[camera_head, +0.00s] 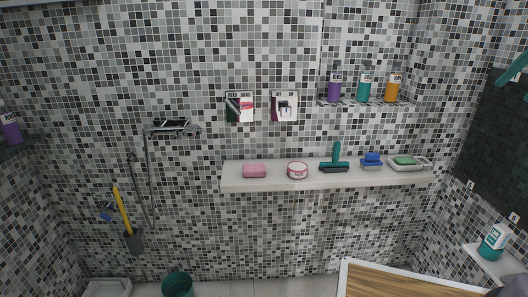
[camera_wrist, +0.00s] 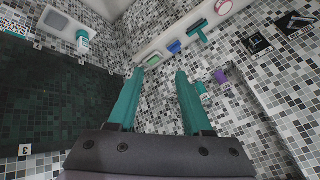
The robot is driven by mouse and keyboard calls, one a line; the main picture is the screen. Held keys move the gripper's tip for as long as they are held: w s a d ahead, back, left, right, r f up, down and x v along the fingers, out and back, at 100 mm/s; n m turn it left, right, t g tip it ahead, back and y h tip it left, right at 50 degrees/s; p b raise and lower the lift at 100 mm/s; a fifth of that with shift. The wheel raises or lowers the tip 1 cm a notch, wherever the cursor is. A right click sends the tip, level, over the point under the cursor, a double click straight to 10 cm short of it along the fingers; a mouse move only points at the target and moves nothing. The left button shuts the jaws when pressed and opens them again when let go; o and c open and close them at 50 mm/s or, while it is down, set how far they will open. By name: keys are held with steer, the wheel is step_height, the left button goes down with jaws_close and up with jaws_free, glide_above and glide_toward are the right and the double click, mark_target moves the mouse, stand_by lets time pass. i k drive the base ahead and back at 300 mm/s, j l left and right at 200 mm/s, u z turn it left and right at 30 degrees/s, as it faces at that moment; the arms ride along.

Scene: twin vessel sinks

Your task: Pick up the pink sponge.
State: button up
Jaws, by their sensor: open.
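The pink sponge (camera_head: 254,171) lies near the left end of the long white wall shelf (camera_head: 330,181) in the head view. It is a small rounded block with nothing on it, and a jar stands to its right. It is not visible in the wrist view. My gripper (camera_wrist: 160,75) shows in the wrist view with two teal fingers spread apart and nothing between them. It is tilted toward the tiled wall and is clear of the shelf things.
On the shelf are a pink-and-white jar (camera_head: 297,170), a teal squeegee (camera_head: 335,160), a blue brush (camera_head: 372,160) and a green soap (camera_head: 404,160) in a dish. Several bottles stand on an upper rack (camera_head: 365,102). A wooden board (camera_head: 400,281) lies at lower right. Space before the sponge looks clear.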

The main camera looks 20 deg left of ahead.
mark_target(249, 170)
steer(key=i+l+u, duration=0.1)
steer(key=i+u, duration=0.4)
steer(key=i+l+u, duration=0.25)
steer(key=i+u, duration=0.25)
steer(key=i+l+u, duration=0.45)
steer(key=k+j, duration=0.05)
steer(key=k, duration=0.05)
